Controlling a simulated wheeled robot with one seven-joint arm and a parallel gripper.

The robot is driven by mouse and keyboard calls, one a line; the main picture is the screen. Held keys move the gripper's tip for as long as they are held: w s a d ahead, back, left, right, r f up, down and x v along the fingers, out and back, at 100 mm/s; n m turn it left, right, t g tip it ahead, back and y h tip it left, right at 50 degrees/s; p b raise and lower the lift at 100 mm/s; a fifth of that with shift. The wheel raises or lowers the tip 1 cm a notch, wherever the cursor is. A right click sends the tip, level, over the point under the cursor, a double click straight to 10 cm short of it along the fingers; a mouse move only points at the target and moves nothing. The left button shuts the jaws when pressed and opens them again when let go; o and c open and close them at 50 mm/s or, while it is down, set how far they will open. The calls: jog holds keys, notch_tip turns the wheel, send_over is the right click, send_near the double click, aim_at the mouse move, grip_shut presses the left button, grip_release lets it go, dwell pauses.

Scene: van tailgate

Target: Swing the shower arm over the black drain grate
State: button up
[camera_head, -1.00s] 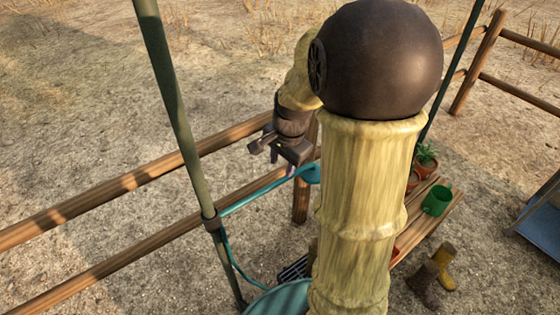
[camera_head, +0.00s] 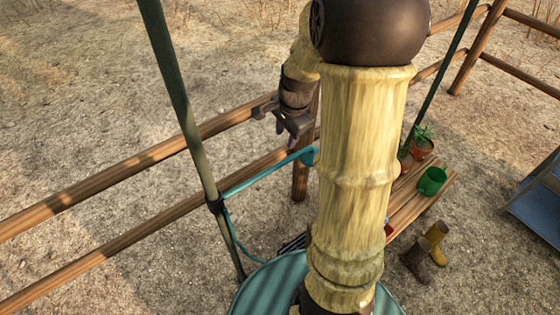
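The teal shower arm (camera_head: 262,174) reaches out to the right from a collar on the green pole (camera_head: 186,110), with its shower head (camera_head: 309,156) at the far end. A teal hose hangs from the collar. The black drain grate (camera_head: 293,243) is on the ground below, mostly hidden behind my arm and a round teal surface. My gripper (camera_head: 287,140) is just above the outer part of the shower arm, near the head. Its fingers point down; I cannot tell whether they touch the arm or are apart.
Wooden fence rails (camera_head: 100,178) run behind the pole. A wooden bench (camera_head: 428,203) at the right bears a green pot (camera_head: 432,181) and a potted plant (camera_head: 422,142). Boots (camera_head: 427,252) stand in front of it. A round teal surface (camera_head: 262,290) is at the bottom.

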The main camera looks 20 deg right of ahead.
aim_at(279, 164)
jog(key=w+f, duration=0.1)
jog(key=f, duration=0.3)
jog(key=w+f, duration=0.1)
jog(key=f, duration=0.9)
jog(key=shift+w+a+f, duration=0.1)
jog(key=shift+w+a, duration=0.15)
jog(key=shift+w, duration=0.15)
grip_shut()
